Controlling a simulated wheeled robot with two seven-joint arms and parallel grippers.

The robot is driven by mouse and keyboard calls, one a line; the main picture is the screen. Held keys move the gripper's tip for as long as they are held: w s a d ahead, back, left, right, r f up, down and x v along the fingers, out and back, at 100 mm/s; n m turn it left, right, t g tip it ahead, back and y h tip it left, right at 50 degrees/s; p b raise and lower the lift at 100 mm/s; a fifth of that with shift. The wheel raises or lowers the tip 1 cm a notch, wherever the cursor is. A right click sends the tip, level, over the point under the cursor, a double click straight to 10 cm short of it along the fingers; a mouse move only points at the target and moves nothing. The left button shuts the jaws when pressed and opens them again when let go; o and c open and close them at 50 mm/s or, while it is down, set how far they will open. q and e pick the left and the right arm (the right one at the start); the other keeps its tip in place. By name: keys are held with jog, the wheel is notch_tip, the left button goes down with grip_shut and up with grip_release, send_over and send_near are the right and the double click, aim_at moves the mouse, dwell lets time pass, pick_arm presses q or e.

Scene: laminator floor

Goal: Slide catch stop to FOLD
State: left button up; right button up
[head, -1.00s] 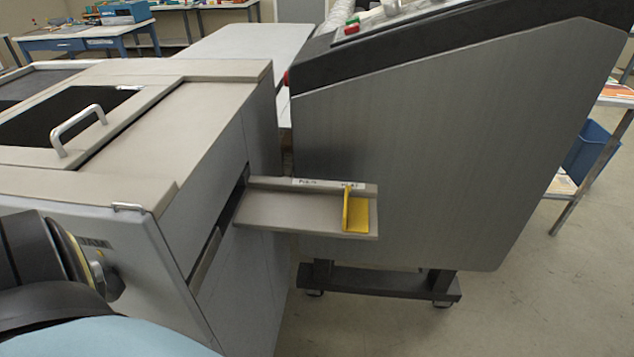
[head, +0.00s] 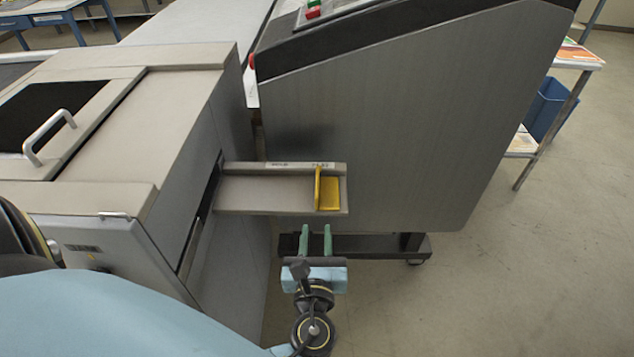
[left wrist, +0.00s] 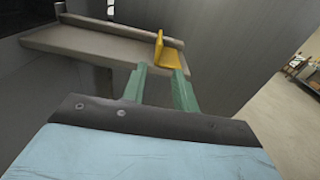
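The yellow catch stop (head: 328,192) stands at the right, outer end of the grey catch tray (head: 265,194), which sticks out from the side of the machine. Two small labels are on the tray's back rail; their words are too small to read surely. My left gripper (head: 316,230) is open and empty, just below and in front of the tray near the stop, not touching it. In the left wrist view the green fingers (left wrist: 159,88) are apart, with the yellow stop (left wrist: 167,52) beyond them. My right gripper is not in view.
The beige machine (head: 130,140) with a handled lid stands at left. A large grey cabinet (head: 390,130) on a dark wheeled base is close behind the tray. A blue bin (head: 548,108) and a shelf are at far right. The floor at right is clear.

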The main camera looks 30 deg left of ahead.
aim_at(317, 184)
pick_arm(q)
jog(key=x, duration=0.4)
jog(key=p+x, duration=0.1)
jog(key=x, duration=0.4)
jog(key=r+x, duration=0.1)
jog(key=x, duration=0.3)
jog(key=shift+w+a+r, duration=0.1)
jog(key=shift+w+a, duration=0.05)
jog(key=shift+a, duration=0.1)
grip_shut()
